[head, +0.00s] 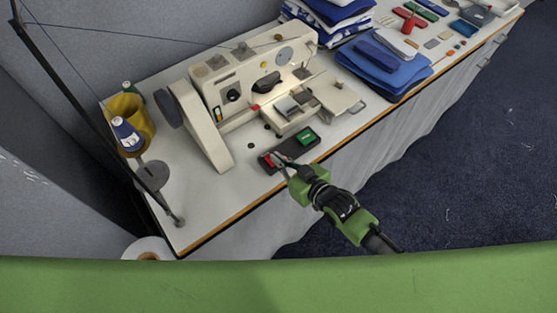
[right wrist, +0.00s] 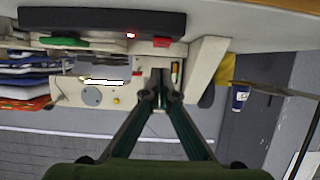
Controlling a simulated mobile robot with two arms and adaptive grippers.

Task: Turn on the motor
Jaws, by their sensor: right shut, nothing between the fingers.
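The sewing machine (head: 232,88) stands on the long table. Its dark switch box (head: 288,152) lies near the front edge, with a green button (head: 306,137) at the right end and a red button (head: 266,161) at the left end. My right gripper (head: 280,161) is shut and empty, its tips over the red end of the box; contact cannot be told. My left gripper is out of view.
A thread stand with a blue spool (head: 127,134) and a yellow cup (head: 133,110) are at the left. Folded blue cloth (head: 385,65) and small tools (head: 410,18) lie at the right. The table front edge (head: 345,143) runs below the box.

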